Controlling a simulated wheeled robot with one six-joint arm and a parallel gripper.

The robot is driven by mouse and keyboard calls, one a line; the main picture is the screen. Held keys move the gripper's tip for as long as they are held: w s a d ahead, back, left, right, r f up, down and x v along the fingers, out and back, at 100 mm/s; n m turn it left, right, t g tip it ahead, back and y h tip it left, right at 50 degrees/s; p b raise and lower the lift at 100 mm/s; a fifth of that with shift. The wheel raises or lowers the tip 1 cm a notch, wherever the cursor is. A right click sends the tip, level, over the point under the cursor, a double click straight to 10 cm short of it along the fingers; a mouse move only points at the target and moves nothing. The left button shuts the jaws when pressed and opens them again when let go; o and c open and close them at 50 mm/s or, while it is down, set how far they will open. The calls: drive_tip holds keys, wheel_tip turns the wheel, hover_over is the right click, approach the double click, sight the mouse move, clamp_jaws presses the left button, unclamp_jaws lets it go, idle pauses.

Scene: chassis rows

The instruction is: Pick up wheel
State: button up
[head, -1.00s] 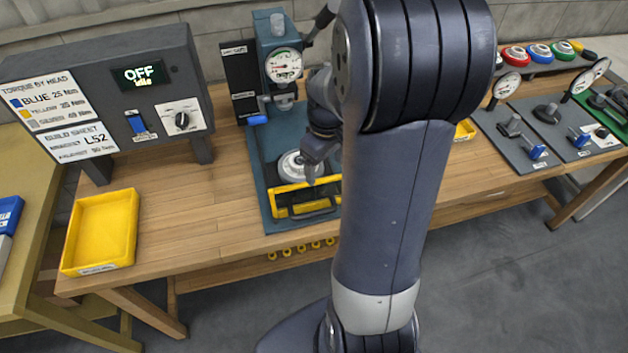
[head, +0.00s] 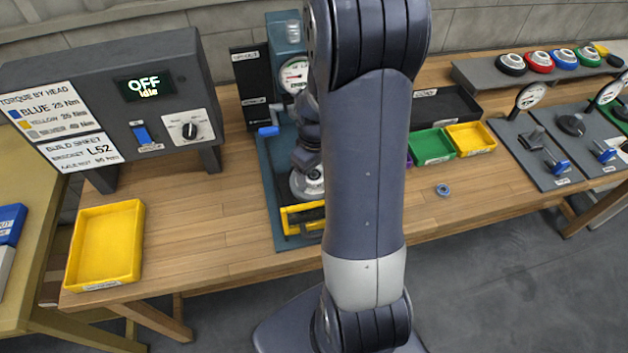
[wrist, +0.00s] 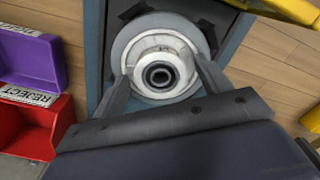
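The wheel is a round white part (wrist: 152,51) with a dark ringed centre hole, seated on a grey round base in the blue-grey press fixture. In the head view the pale disc (head: 307,186) shows beside my arm, partly covered. My gripper (wrist: 160,70) is open, with one finger to the left and one to the right of the wheel in the wrist view. I cannot tell whether the fingers touch it. In the head view my gripper's fingers are mostly hidden by my arm.
A yellow bar (head: 303,214) spans the fixture's front. The press gauge (head: 294,74) stands behind. A purple bin (wrist: 32,58) and red bin (wrist: 32,125) lie left in the wrist view. A yellow tray (head: 135,245) and control box (head: 75,85) are left; a blue ring (head: 443,190) lies right.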

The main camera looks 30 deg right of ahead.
drive_tip(key=c, duration=1.1)
drive_tip(key=shift+r, duration=0.2)
drive_tip(key=shift+c, duration=0.2)
wheel_tip(320, 180, up, 10)
drive_tip(key=shift+f+b, duration=0.15)
drive_tip(key=shift+b, duration=0.2)
drive_tip(key=shift+r+p, duration=1.4)
drive_tip(key=shift+r, duration=0.15)
